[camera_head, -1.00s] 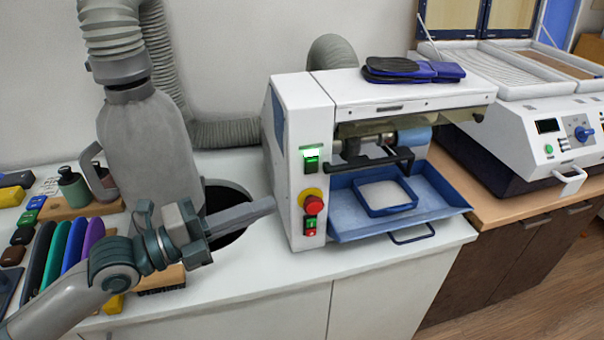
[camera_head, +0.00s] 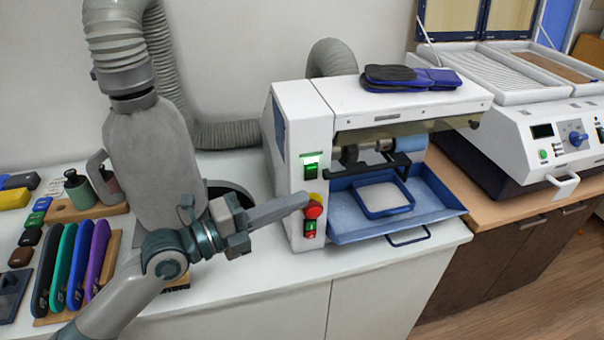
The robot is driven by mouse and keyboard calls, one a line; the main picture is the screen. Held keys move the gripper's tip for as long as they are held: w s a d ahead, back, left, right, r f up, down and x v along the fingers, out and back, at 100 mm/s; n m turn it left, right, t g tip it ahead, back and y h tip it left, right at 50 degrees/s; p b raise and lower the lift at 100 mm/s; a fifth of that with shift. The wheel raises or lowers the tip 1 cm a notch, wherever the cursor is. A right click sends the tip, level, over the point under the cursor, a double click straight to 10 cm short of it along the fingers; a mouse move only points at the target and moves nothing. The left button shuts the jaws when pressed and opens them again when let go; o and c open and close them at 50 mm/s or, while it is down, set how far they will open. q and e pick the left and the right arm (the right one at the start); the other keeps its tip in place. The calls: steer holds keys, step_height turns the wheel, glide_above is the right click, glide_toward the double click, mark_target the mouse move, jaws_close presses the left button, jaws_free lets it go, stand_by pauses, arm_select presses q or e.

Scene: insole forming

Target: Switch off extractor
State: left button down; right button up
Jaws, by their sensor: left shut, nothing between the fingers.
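The white machine (camera_head: 298,115) stands on the counter with a control strip on its front left. The strip has a green rocker switch (camera_head: 311,171) under a lit green lamp (camera_head: 311,158). Below it is a red mushroom button (camera_head: 314,211) on a yellow base, then a small green and red switch (camera_head: 310,229). My left gripper (camera_head: 303,199) is shut and empty, pointing right. Its tip overlaps the yellow base beside the red button, below the green rocker; I cannot tell whether it touches. A grey extractor body (camera_head: 150,160) with hose (camera_head: 120,45) stands left. My right gripper is not in view.
A blue tray (camera_head: 440,200) sticks out of the machine's front. Dark pads (camera_head: 395,75) lie on its top. Coloured insole-shaped pieces (camera_head: 75,260) lie at the left. A second machine (camera_head: 540,150) stands right. The counter front below the machine is clear.

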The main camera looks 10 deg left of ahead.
mark_target(312, 174)
arm_select(q)
steer(key=w+p, duration=0.1)
steer(key=w, duration=0.1)
steer(key=w+p, duration=0.1)
steer(key=w, duration=0.1)
steer(key=w+d+p, duration=0.1)
steer(key=shift+w+r, duration=0.3)
steer(key=shift+w, duration=0.1)
